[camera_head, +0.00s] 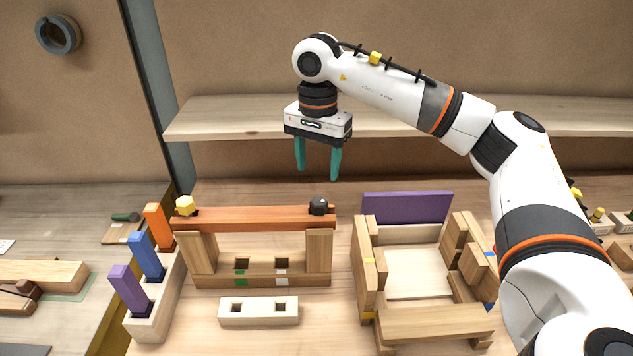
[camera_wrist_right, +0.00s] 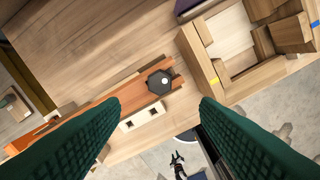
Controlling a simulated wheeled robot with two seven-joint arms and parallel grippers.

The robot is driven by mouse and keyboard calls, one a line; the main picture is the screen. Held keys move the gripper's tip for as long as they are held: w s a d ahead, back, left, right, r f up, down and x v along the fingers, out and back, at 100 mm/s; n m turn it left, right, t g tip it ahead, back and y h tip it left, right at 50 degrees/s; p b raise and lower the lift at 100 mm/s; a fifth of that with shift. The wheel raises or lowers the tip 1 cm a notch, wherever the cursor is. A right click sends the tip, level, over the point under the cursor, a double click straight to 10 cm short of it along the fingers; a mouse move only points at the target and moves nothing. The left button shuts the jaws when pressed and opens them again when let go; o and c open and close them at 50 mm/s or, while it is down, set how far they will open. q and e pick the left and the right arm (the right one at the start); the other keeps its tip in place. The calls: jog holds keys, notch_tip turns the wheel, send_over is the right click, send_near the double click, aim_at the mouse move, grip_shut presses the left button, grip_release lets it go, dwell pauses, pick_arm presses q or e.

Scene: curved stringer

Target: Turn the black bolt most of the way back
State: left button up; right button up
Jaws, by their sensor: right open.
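The black bolt (camera_head: 319,206) sits at the right end of the reddish-brown beam (camera_head: 255,217), its dark head above the wood. It also shows in the right wrist view (camera_wrist_right: 160,82), as a dark hexagonal head with a pale dot at its middle. The beam rests on two wooden uprights over a base. My right gripper (camera_head: 318,178) is open and empty, pointing down above and a little behind the black bolt, not touching it. My left gripper is not in view.
A wooden box-like frame (camera_head: 368,270) with a purple panel (camera_head: 407,207) stands right of the beam. A rack (camera_head: 152,322) with purple, blue and orange blocks stands at the left. A pale two-hole block (camera_head: 259,319) lies in front. A shelf (camera_head: 230,115) runs behind.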

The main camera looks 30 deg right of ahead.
aim_at(320, 202)
notch_tip(320, 202, down, 7)
jog(key=shift+f+p, duration=0.1)
jog(key=shift+p, duration=1.1)
jog(key=shift+f, duration=0.75)
jog(key=shift+c, duration=0.6)
jog(key=c, duration=1.1)
jog(key=shift+o, duration=0.2)
jog(key=n+b, duration=0.1)
jog(key=n, duration=0.5)
jog(key=shift+s+d+b, duration=0.1)
jog(key=shift+b, duration=0.3)
jog(key=shift+d+r+n, duration=0.1)
jog(key=shift+r+n, duration=0.15)
jog(key=shift+n, duration=0.85)
